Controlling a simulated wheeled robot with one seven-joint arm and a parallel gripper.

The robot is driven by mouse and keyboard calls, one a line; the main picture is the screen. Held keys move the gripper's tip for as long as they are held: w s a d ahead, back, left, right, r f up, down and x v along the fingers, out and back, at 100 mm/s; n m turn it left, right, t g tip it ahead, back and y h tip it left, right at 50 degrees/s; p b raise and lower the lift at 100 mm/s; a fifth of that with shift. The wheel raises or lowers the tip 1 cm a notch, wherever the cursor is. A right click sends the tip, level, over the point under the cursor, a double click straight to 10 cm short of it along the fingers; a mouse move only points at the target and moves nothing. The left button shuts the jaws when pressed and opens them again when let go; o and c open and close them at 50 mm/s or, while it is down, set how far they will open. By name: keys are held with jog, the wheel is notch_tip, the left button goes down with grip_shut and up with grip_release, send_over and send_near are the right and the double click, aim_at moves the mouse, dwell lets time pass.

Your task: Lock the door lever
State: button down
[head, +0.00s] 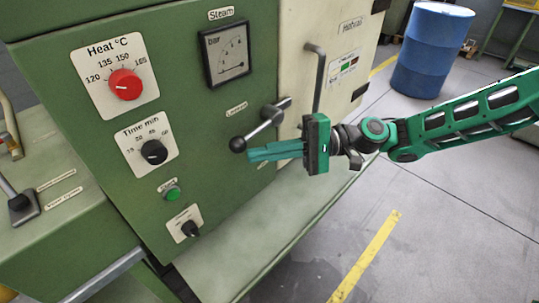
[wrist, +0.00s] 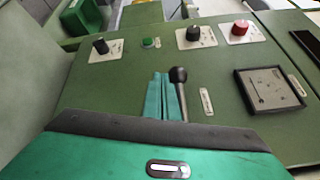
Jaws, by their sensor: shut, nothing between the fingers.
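The door lever (head: 258,130) is a grey metal arm with a black ball knob, mounted at the edge between the green panel and the cream door. Its knob points down and to the left in the head view. My green gripper (head: 251,155) is shut and empty, with its fingers just below the knob. In the wrist view the fingers (wrist: 160,96) lie left of the black knob (wrist: 178,75) and close beside the lever. I cannot tell whether they touch it. The lever's pivot is hidden behind my gripper in the wrist view.
The green panel carries a red heat knob (head: 125,84), a black time knob (head: 153,151), a green button (head: 172,193) and a steam gauge (head: 226,54). A vertical handle (head: 318,78) stands on the cream door (head: 297,50). A blue barrel (head: 432,50) stands on open floor.

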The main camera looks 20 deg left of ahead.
jog(key=shift+s+r+y, duration=0.1)
jog(key=shift+r+y, duration=0.2)
jog(key=shift+r, duration=0.05)
jog(key=shift+g, duration=0.3)
jog(key=w+d+f, duration=0.3)
jog(key=w+d, duration=0.3)
jog(key=d, duration=0.4)
jog(key=shift+w+f+m, duration=0.3)
jog(key=shift+w+f, duration=0.05)
jog(key=shift+w, duration=0.05)
